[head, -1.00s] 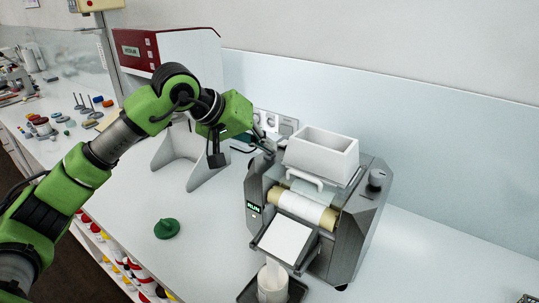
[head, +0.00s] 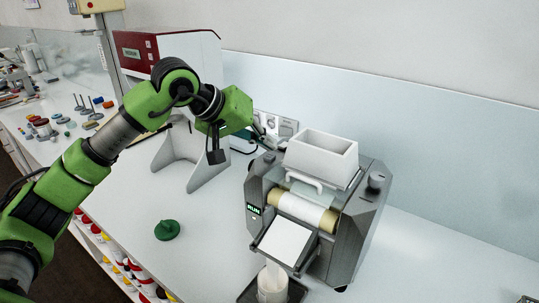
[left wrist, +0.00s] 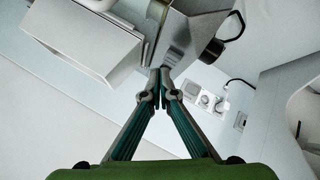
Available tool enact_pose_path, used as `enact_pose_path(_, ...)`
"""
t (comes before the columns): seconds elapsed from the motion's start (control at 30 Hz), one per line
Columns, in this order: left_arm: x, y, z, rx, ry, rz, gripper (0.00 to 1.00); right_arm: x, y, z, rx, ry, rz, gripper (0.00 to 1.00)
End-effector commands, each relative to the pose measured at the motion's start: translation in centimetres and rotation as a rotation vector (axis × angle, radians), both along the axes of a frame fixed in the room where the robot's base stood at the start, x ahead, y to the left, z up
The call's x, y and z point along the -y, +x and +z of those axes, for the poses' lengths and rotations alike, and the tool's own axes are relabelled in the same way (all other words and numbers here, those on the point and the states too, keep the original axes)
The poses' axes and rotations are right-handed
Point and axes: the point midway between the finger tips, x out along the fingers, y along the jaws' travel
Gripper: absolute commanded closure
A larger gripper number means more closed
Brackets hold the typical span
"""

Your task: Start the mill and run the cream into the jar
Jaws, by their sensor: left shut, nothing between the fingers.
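The mill (head: 345,240) is a grey machine with a white hopper (head: 322,158) on top, rollers (head: 303,210) and a small green-lit display (head: 254,210) that seems to read RUN. White cream (head: 285,242) covers the sloping front apron. A white strand drops from its lip into the jar (head: 272,288), which stands below on a dark base, partly cut by the frame edge. My left gripper (head: 268,143) is shut and empty at the mill's rear left; in the left wrist view its fingertips (left wrist: 161,73) meet beside a ribbed grey part of the mill. My right gripper is out of view.
A green cone-like object (head: 167,230) lies on the bench left of the mill. A red-and-white cabinet (head: 165,50) on grey legs stands behind my arm. Wall sockets (head: 277,125) are behind the mill. The bench right of the mill is mostly clear.

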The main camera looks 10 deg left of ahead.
Motion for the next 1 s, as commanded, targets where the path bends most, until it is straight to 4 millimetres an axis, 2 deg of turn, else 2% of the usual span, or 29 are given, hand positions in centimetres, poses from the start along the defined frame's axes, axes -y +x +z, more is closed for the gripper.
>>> enact_pose_path(0.23, 0.0, 0.0, 0.6, 0.001, -0.001, 0.000, 1.00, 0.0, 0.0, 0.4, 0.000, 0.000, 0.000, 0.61)
enact_pose_path(0.7, 0.0, 0.0, 5.0, 0.000, -0.001, -0.001, 1.00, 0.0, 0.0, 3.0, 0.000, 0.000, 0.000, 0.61)
enact_pose_path(1.0, 0.0, 0.0, 5.0, 0.000, -0.001, -0.001, 1.00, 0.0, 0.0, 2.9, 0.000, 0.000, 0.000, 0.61)
